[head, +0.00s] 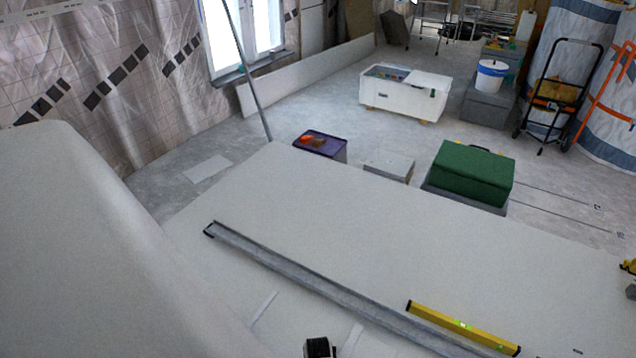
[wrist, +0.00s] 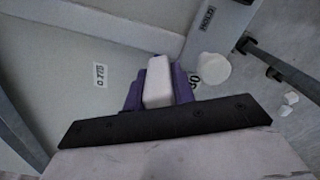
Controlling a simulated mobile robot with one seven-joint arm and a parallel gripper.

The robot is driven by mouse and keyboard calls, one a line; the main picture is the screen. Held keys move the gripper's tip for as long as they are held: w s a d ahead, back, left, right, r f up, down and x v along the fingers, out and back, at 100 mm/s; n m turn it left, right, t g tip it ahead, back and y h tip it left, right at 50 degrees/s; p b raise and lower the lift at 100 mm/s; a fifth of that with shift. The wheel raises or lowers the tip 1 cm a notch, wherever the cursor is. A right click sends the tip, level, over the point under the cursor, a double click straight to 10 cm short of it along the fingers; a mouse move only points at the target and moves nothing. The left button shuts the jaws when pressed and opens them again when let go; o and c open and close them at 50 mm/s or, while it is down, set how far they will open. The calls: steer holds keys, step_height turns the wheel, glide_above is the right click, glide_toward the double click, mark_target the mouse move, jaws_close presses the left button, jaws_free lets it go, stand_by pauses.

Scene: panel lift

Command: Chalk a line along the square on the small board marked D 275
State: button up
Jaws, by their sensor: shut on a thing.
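In the wrist view, my gripper (wrist: 160,88) has purple fingers closed around a white chalk block (wrist: 158,80). The block points away from the dark wrist plate. Left of it lies a pale board surface (wrist: 60,60) with a small white label (wrist: 100,76) that seems to read D 275, turned sideways. A grey metal bar (wrist: 14,118) runs along the left edge; I cannot tell whether it is the square. The chalk's contact with the board cannot be told. In the head view the gripper is not clearly visible.
In the head view, a long metal rail (head: 300,279) and a yellow level (head: 462,327) lie on a large pale panel (head: 420,240). A green case (head: 472,172) and a purple bin (head: 320,146) stand beyond it. The wrist view shows a white disc (wrist: 208,69) close right of the fingers.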

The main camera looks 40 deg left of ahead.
steer(key=shift+f, duration=0.1)
steer(key=shift+w+a+b, duration=0.25)
steer(key=shift+w, duration=0.8)
steer(key=shift+w+a+b, duration=0.2)
steer(key=shift+w+b, duration=0.05)
steer(key=shift+w, duration=0.75)
steer(key=shift+w, duration=0.1)
steer(key=shift+w+a+b, duration=0.25)
steer(key=shift+w+b, duration=0.15)
steer(key=shift+w, duration=0.55)
steer(key=shift+w+a+b, duration=0.25)
steer(key=shift+w+b, duration=0.15)
steer(key=shift+w, duration=0.5)
steer(key=shift+w, duration=0.1)
steer(key=shift+w+a+b, duration=0.2)
steer(key=shift+w+b, duration=0.3)
steer(key=shift+w, duration=0.35)
steer(key=shift+w, duration=0.1)
